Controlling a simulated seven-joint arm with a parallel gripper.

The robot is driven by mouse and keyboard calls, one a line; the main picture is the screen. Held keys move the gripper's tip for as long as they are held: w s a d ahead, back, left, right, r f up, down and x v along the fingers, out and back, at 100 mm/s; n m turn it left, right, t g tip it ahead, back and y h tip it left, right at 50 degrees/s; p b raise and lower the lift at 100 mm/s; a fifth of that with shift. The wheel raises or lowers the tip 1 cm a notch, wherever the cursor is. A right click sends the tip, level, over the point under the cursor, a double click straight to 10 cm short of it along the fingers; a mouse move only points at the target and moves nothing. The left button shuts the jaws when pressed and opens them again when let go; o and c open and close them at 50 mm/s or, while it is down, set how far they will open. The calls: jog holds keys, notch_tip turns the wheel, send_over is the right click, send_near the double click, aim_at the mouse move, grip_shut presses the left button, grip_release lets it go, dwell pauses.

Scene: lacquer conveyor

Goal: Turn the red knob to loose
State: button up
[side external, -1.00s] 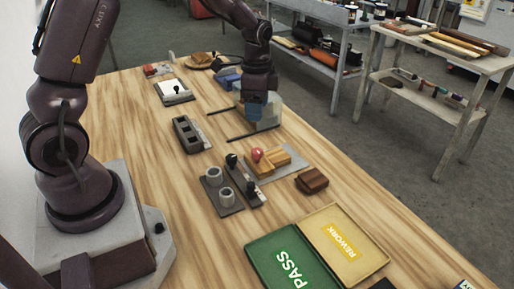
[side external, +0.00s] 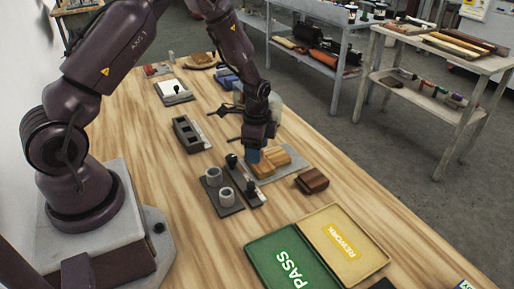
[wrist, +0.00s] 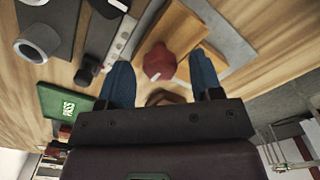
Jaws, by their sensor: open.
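My gripper (wrist: 160,66) is open, with one blue finger to the left of the knob and one to the right. Gaps show on both sides of the knob, so no contact is visible. In the side view my gripper (side external: 253,158) is low at the near left of the wooden block (side external: 263,169), and it hides the knob. The block sits on a grey plate (side external: 301,160).
A narrow strip with a black knob (side external: 232,160) and a dark plate with two grey cups (side external: 222,193) lie close on the left. A brown block (side external: 312,181) lies to the right. The green PASS tray (side external: 262,248) and yellow REWORK tray (side external: 318,222) are nearer the front.

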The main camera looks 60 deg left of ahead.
jog(key=shift+f, duration=0.1)
jog(key=c, duration=0.9)
jog(key=shift+n, duration=0.4)
jog(key=n, duration=0.3)
jog(key=shift+n, duration=0.3)
jog(key=n, duration=0.4)
jog(key=shift+n, duration=0.3)
jog(key=n, duration=0.4)
jog(key=shift+n, duration=0.3)
jog(key=n, duration=0.4)
jog(key=shift+n, duration=0.3)
